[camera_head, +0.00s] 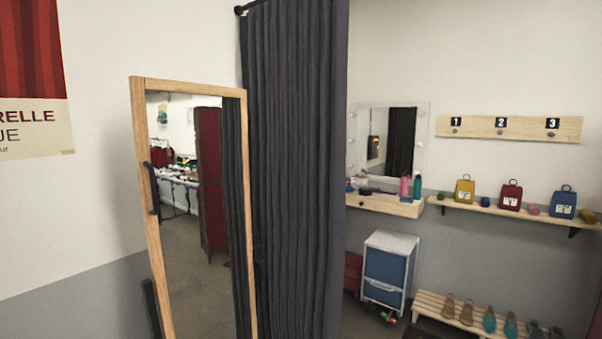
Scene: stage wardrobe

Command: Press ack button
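No ack button can be made out in the head camera view. My gripper is not in view. A tall wood-framed mirror (138,180) stands at the left and reflects a part of the room with a table and a dark red panel. A dark grey curtain (295,150) hangs from a rod right of the mirror and hides what is behind it.
At the right, a vanity shelf (385,206) with a wall mirror (424,140) holds bottles. A numbered peg board (510,128) hangs above a shelf (510,212) with yellow, red and blue bags. Below are a blue-drawer unit (385,265) and a slatted shoe bench (440,303).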

